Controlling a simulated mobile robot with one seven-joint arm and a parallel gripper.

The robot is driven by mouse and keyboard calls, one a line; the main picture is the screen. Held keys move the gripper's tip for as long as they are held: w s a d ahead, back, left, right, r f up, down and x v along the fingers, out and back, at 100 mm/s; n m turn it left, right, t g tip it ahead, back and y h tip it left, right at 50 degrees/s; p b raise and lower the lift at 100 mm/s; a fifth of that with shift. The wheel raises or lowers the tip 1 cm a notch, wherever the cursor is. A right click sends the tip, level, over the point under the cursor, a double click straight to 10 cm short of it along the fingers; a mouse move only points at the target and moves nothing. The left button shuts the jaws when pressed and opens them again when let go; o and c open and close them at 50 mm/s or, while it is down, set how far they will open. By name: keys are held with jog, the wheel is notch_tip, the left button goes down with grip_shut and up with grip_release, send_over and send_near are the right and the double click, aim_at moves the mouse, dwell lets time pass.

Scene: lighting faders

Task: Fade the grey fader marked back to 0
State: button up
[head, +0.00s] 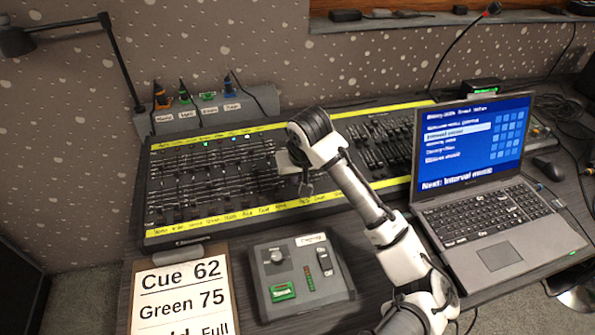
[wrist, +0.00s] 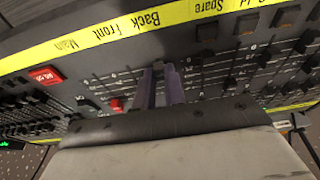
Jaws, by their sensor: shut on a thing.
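My gripper (wrist: 161,84) is over the dark fader desk (head: 225,240), its narrow fingers close together among the fader slots below the "Back" label (wrist: 148,19) in the wrist view. It is shut on a small grey fader cap (wrist: 158,66), which is mostly hidden between the fingers. The cap sits toward the yellow label strip end of its slot, as far as I can see. In the head view my gripper (head: 304,184) is at the middle of the desk, and the arm hides the faders beneath it.
A red button (wrist: 46,75) and a red cap (wrist: 117,105) are beside the fingers in the wrist view. Neighbouring fader caps stand close on both sides. A laptop (head: 480,180), a small control box (head: 300,275) and a cue sheet (head: 182,290) surround the desk.

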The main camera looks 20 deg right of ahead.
jog(key=o, duration=0.4)
jog(key=shift+s, duration=0.1)
jog(key=shift+r+p, duration=1.15)
jog(key=shift+r, duration=0.15)
jog(key=v, duration=1.3)
jog(key=shift+s+r, duration=0.2)
jog(key=shift+r, duration=0.15)
